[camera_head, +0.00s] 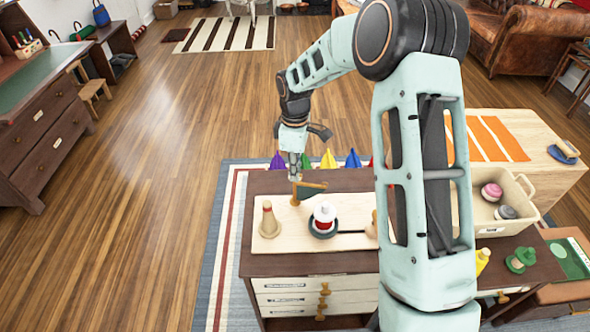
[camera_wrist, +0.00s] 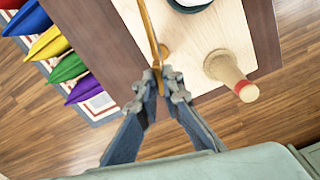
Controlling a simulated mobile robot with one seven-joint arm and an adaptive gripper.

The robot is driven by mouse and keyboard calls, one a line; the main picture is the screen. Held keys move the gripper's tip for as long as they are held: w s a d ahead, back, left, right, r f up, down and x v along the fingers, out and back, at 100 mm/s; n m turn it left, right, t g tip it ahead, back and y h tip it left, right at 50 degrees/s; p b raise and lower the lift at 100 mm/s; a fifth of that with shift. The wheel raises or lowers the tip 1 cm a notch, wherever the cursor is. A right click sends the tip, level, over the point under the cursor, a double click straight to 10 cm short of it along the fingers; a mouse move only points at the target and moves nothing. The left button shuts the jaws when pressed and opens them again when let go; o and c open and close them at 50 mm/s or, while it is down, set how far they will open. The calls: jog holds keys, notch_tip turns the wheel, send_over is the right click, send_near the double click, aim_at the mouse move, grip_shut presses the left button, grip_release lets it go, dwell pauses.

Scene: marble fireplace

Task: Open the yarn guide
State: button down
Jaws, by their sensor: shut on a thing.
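The yarn guide is a thin golden-brown arm (camera_head: 312,185) on a short wooden post (camera_head: 300,195), at the back of a pale wooden board (camera_head: 262,243). My gripper (camera_head: 296,178) is above the board's back left part, at the left end of this arm. In the wrist view my gripper (camera_wrist: 163,76) is shut on the end of the golden arm (camera_wrist: 149,28), which runs away between the fingertips toward the top edge. The fingers partly cover the gripped end.
A wooden peg (camera_head: 268,220) and a red-and-white spool (camera_head: 324,215) on a dark dish stand on the board. The peg is close to my gripper in the wrist view (camera_wrist: 226,70). Coloured cones (camera_head: 328,159) stand behind the bench. A cream bin (camera_head: 530,210) is at right.

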jog(key=shift+n, duration=0.4)
jog(key=c, duration=2.1)
grip_release()
jog(key=shift+r, duration=0.1)
notch_tip(320, 180, up, 12)
jog(key=shift+f, duration=0.1)
